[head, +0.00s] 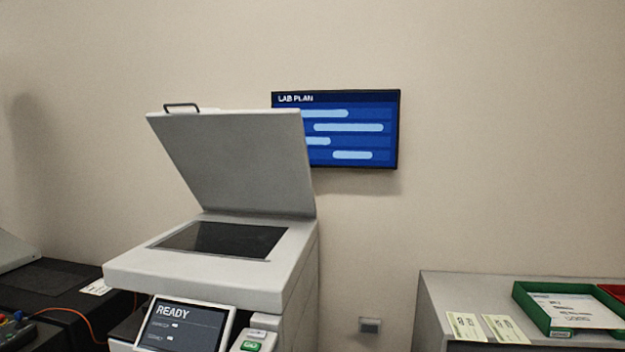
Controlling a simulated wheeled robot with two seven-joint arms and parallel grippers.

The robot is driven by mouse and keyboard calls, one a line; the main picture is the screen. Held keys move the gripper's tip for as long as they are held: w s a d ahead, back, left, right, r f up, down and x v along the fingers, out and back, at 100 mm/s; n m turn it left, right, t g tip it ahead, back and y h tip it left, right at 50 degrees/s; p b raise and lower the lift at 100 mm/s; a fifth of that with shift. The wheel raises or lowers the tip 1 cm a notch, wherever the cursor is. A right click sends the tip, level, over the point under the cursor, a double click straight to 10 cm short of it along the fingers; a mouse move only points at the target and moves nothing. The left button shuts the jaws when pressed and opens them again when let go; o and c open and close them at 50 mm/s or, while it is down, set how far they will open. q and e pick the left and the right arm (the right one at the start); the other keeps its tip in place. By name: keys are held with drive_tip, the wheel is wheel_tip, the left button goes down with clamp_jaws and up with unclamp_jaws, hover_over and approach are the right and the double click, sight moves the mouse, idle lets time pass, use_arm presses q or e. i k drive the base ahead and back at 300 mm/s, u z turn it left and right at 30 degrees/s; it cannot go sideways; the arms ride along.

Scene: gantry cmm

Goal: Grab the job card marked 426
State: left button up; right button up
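Two pale yellow cards lie side by side on the grey cabinet top at the lower right: a left card (466,326) and a right card (505,329). Their print is too small to read, so I cannot tell whether either is marked 426. A small white card or label (96,287) lies on the dark surface at the left, also unreadable. Neither of my grippers is in view.
A copier (200,275) with its lid (235,160) raised stands left of centre. A green tray (522,297) holding papers sits on the grey cabinet (450,285), beside a red tray (614,290). A wall screen (350,130) reads LAB PLAN. An orange cable (75,312) crosses the left surface.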

sight(504, 328)
drive_tip(key=z, duration=1.25)
